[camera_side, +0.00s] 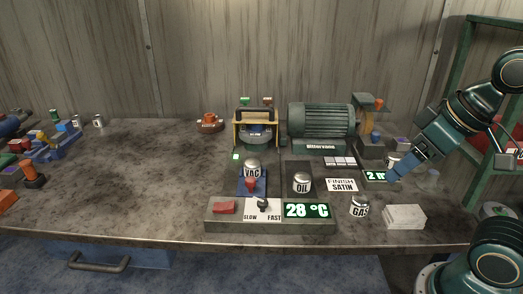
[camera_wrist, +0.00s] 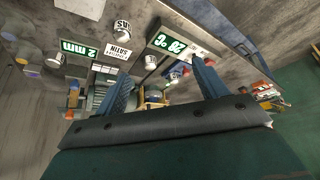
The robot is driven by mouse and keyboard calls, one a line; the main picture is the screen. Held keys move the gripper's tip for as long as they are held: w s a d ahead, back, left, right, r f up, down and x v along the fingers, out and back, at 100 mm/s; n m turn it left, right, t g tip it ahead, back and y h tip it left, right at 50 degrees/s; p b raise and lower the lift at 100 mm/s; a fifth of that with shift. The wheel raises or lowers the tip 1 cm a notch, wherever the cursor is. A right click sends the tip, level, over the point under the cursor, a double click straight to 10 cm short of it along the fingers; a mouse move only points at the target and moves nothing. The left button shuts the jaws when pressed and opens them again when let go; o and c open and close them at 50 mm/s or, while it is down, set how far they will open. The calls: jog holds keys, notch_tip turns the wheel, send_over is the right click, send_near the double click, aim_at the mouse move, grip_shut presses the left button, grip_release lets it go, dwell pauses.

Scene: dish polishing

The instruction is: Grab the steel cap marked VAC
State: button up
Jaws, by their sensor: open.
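The steel cap marked VAC (camera_side: 252,168) stands on a small blue base (camera_side: 251,186) with a red part at its front, at the middle of the bench in the side view. My gripper (camera_side: 394,178) is well to the right of the cap, near the 2 mm display, with its blue fingers pointing down and left. It also shows in the wrist view (camera_wrist: 161,68), where the fingers are spread apart with nothing held between them. In the wrist view the scene is turned over, and I cannot clearly read the VAC mark there.
Similar caps marked OIL (camera_side: 302,183) and GAS (camera_side: 359,206) stand between my gripper and the VAC cap. A control panel (camera_side: 270,222) lies in front of it. A yellow-framed machine (camera_side: 256,132) and green motor (camera_side: 321,122) stand behind. The bench's left middle is clear.

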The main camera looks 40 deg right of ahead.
jog(key=w+a+r+n+g+y, duration=0.15)
jog(key=w+r+n, duration=0.25)
jog(key=w, duration=0.8)
jog(key=w+a+r+n+g+y, duration=0.15)
jog(key=w+r+n, duration=0.25)
jog(key=w, duration=0.7)
jog(key=w+d+f+n+g, duration=0.1)
jog(key=w+d+f+n, duration=0.2)
jog(key=w+f, duration=0.4)
jog(key=w+d+f+n+y, duration=0.1)
jog(key=w+d+f+n, duration=0.3)
jog(key=w+f, duration=0.3)
jog(key=shift+w+d+f+n+g, duration=0.15)
jog(key=shift+w+d+n+g, duration=0.2)
jog(key=shift+w, duration=0.5)
jog(key=shift+a+f+y, duration=0.1)
jog(key=shift+y, duration=0.2)
send_near(255, 160)
jog(key=shift+x, duration=2.5)
